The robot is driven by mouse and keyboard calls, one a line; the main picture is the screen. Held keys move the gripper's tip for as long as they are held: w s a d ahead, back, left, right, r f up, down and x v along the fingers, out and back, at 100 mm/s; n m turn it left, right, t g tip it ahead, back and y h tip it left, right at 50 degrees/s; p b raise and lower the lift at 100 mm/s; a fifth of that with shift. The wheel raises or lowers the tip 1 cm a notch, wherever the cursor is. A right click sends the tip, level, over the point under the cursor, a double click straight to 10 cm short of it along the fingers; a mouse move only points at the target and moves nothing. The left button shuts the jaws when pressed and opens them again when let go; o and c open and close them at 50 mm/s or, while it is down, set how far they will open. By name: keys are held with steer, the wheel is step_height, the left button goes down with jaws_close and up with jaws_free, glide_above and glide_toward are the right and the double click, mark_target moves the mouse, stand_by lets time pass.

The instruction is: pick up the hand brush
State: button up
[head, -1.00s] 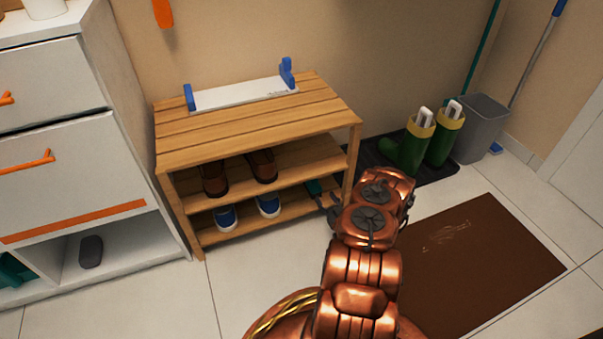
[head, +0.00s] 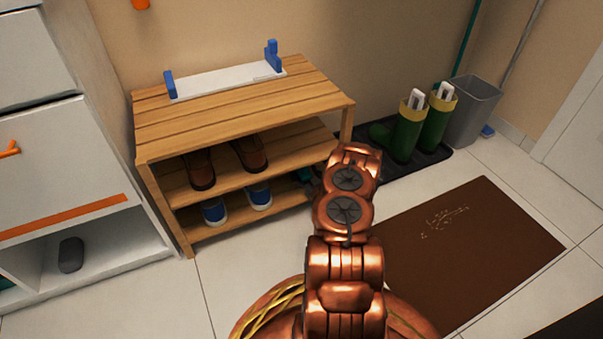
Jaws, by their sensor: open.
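I cannot identify the hand brush for certain. A small teal piece (head: 304,174) shows at the right end of the rack's lower shelf, mostly hidden behind my arm. A dark grey rounded object (head: 70,255) lies in the open bottom compartment of the white cabinet. My arm reaches forward over the floor toward the right end of the wooden shoe rack (head: 240,109). My gripper (head: 316,182) is mostly hidden by my own arm, with only a dark bit showing close to the teal piece. It is open; I see nothing held in it.
Brown shoes (head: 250,154) and blue shoes (head: 214,211) sit on the rack's shelves. Green boots (head: 436,128) stand on a dark tray beside a grey bin (head: 473,110). A brown mat (head: 470,250) lies at right. The white cabinet (head: 60,160) stands at left; floor before the rack is clear.

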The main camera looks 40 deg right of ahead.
steer(key=shift+c, duration=0.4)
steer(key=c, duration=1.3)
steer(key=shift+c, duration=0.2)
steer(key=shift+r, duration=0.1)
